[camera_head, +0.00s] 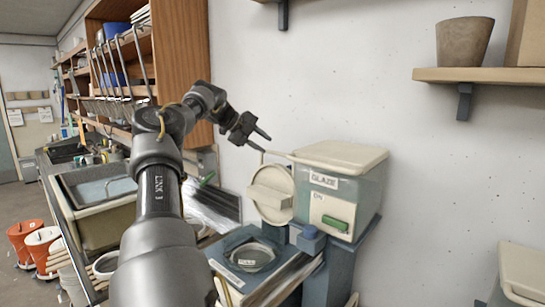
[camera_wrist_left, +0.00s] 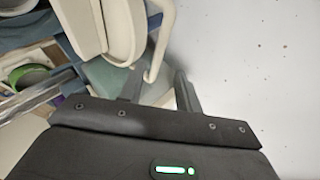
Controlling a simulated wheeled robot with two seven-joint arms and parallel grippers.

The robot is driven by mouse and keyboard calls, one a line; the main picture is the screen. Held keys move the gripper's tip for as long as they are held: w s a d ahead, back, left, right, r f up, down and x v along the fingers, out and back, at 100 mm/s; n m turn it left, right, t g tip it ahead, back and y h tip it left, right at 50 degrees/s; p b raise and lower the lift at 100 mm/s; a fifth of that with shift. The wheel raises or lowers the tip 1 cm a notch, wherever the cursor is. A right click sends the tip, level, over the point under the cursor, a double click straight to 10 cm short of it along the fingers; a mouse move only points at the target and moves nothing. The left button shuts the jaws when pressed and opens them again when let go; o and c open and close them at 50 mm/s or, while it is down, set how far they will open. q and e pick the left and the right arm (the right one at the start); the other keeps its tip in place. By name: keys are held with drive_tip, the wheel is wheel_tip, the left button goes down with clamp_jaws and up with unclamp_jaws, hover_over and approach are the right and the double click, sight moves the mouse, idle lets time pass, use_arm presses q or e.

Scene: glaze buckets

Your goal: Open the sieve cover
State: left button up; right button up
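The sieve cover (camera_head: 271,193) is a round cream lid with a block-shaped handle. It stands raised, nearly upright, behind the round sieve opening (camera_head: 252,256) of the blue-grey base. A thin cream rod (camera_head: 279,154) runs from the glaze box to above the cover. My left gripper (camera_head: 263,141) is above the cover, with its fingers apart. In the left wrist view the cover (camera_wrist_left: 128,30) is at upper left. There the bent end of the rod (camera_wrist_left: 154,60) appears between the fingertips of my left gripper (camera_wrist_left: 160,83); contact is unclear. My right gripper is out of view.
The glaze box (camera_head: 350,185) with a green switch (camera_head: 335,223) stands right of the cover against the wall. A sink (camera_head: 100,205) and shelving (camera_head: 165,50) are at left. A wall shelf with a pot (camera_head: 465,42) is at upper right.

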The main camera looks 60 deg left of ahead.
use_arm(q)
drive_tip(key=shift+v, duration=1.6)
drive_tip(key=shift+r, duration=0.1)
drive_tip(key=shift+w, duration=0.2)
